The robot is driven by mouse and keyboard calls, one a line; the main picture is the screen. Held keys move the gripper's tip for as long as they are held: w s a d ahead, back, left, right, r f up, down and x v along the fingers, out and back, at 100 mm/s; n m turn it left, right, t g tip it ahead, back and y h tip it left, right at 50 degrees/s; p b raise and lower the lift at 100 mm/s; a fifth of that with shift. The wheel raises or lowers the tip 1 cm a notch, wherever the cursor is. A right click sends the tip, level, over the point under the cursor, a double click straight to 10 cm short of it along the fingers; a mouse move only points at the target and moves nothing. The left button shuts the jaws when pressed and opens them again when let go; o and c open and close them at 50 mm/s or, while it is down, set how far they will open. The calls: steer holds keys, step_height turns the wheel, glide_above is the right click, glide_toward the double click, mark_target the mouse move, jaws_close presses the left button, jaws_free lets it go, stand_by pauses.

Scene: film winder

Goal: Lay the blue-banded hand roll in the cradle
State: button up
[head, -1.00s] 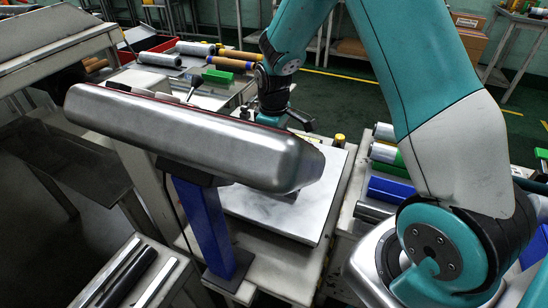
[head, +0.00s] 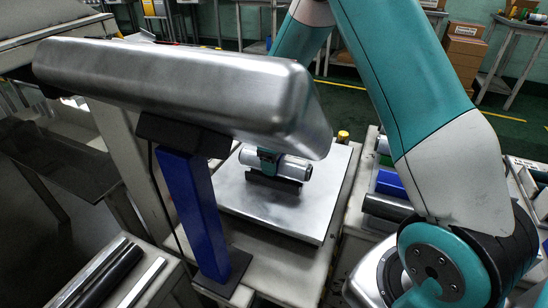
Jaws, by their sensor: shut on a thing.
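A silver hand roll (head: 294,166) lies level at the dark cradle (head: 290,186) on the square metal plate (head: 235,202). My gripper (head: 268,162) is over the roll's middle, shut on it. The blue band cannot be made out clearly here, as the gripper covers the middle of the roll. The roll is at or just above the cradle; I cannot tell whether its weight rests there. The wrist above the gripper is hidden behind the large silver housing.
The long silver housing (head: 180,85) on a blue post (head: 195,215) stands in front of the plate and blocks much of the view. A yellow-capped item (head: 343,137) stands at the plate's back right. The plate's front is clear.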

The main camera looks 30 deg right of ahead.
steer(key=shift+f, duration=0.45)
steer(key=o, duration=1.1)
steer(key=shift+o, duration=0.2)
step_height(320, 180, up, 18)
steer(key=p, duration=0.3)
steer(key=shift+a+f, duration=0.15)
steer(key=shift+f, duration=0.1)
steer(key=shift+s, duration=0.1)
